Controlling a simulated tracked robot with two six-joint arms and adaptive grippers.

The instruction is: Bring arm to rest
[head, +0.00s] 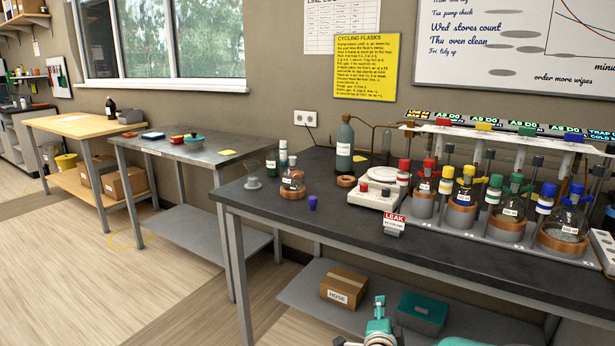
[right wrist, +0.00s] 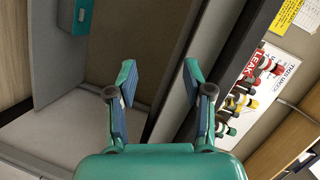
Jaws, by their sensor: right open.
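My right gripper (head: 378,310) shows at the bottom of the head view, in front of the dark bench's front edge and lower than its top. In the right wrist view its two teal fingers (right wrist: 160,85) stand apart with nothing between them. Beyond them are the bench's edge and the space under it. My left gripper is not in view.
The dark bench (head: 290,215) carries several flasks in cork rings, a LEAK sign (head: 394,223), a balance (head: 378,193) and a tall bottle (head: 345,142). Its lower shelf holds a HOSE box (head: 343,287) and a teal box (head: 421,312). The floor at left (head: 60,270) is clear.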

